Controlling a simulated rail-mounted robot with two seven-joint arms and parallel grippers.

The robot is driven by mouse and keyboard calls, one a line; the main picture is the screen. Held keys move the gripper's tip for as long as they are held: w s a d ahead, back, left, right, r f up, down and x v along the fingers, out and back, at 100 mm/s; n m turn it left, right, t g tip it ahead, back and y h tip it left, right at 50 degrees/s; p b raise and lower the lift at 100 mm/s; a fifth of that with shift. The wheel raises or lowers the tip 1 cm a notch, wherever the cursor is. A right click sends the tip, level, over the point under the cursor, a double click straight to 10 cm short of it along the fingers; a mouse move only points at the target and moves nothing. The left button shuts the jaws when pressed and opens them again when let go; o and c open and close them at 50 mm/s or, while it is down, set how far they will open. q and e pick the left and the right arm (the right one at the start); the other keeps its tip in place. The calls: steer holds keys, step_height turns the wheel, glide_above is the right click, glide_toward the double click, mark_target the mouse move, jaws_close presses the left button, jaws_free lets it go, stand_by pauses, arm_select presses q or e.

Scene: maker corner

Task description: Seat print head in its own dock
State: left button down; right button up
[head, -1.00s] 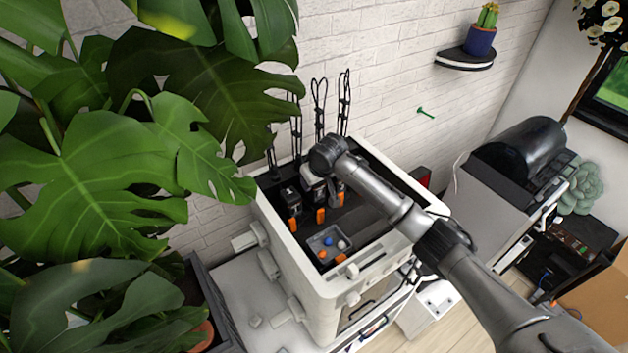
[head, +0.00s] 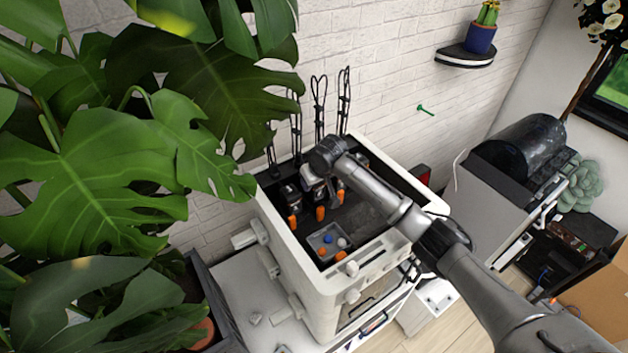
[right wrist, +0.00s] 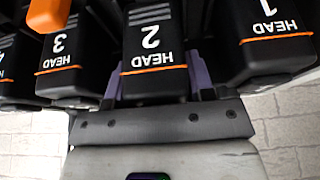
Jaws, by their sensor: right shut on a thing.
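The print head marked HEAD 2 (right wrist: 152,50) is black with an orange stripe and sits between the purple-grey fingers of my right gripper (right wrist: 155,85), which is shut on it. In the head view my right gripper (head: 330,180) is over the dark interior of the white printer (head: 318,290), by the back row of heads. HEAD 1 (right wrist: 262,40) is close on the right in the wrist view, HEAD 3 (right wrist: 75,60) on the left, and a fourth (right wrist: 15,70) at the edge. The dock seat under the held head is hidden. My left gripper is not in view.
Black cable loops (head: 318,105) rise behind. Large plant leaves (head: 110,190) fill the left side. A second machine (head: 500,190) stands on the right.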

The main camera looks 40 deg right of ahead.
steer(key=shift+f, duration=0.45)
stand_by(0.3)
stand_by(0.3)
steer(key=o, duration=1.1)
steer(key=b+v, duration=0.3)
steer(key=v, duration=1)
steer(key=shift+s+a+r+b, duration=0.1)
steer(key=shift+s+r+b, duration=0.05)
steer(key=shift+r+b, duration=0.2)
